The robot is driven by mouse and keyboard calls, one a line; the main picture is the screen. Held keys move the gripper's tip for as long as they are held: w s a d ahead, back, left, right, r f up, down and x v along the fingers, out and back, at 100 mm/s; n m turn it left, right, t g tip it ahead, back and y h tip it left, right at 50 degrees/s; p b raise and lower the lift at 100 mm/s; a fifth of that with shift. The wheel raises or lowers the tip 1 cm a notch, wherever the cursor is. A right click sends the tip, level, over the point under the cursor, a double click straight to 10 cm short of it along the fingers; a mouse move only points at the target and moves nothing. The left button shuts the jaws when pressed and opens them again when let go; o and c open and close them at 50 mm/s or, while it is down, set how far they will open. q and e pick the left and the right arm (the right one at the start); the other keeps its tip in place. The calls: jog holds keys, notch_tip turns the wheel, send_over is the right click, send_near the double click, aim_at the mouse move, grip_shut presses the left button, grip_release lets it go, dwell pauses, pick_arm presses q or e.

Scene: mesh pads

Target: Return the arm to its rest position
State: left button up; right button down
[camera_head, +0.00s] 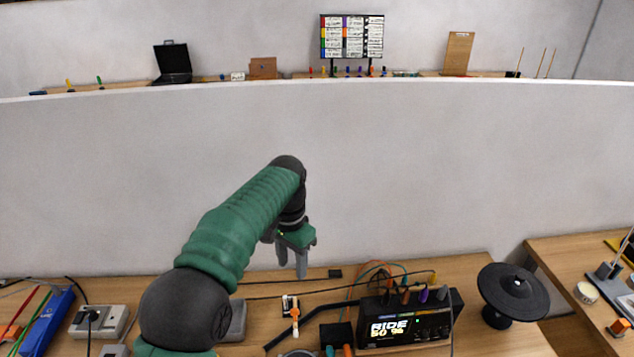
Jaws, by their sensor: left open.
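My left arm (230,240) comes in from the bottom left, green with dark joints, and bends over the table. Its left gripper (291,272) hangs above the wooden table (262,285), fingers pointing down. The two grey fingers are apart with nothing visible between them. The gripper is left of the black drum module (408,323), whose display reads "RIDE 50 %". My right gripper is out of the picture.
A round black pad (513,291) stands right of the module, with coloured cables around the module. A grey box (98,321) and a blue case (47,322) lie at the left. A white wall (430,170) rises behind the table.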

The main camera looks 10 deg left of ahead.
pick_arm(q)
jog(key=s+a+f+n+t, duration=0.1)
jog(key=s+f, duration=0.3)
jog(key=s, duration=0.4)
jog(key=s+a+f+n+b, duration=0.1)
jog(key=s+a+f+n, duration=0.2)
jog(key=s, duration=0.5)
jog(key=s+a+f+n+t+b, duration=0.1)
jog(key=s+a+f+n, duration=0.1)
jog(key=s+f, duration=0.4)
jog(key=shift+s+a+n+t, duration=0.3)
jog(key=shift+s+a, duration=0.55)
jog(key=shift+s, duration=0.4)
jog(key=shift+w+f, duration=0.1)
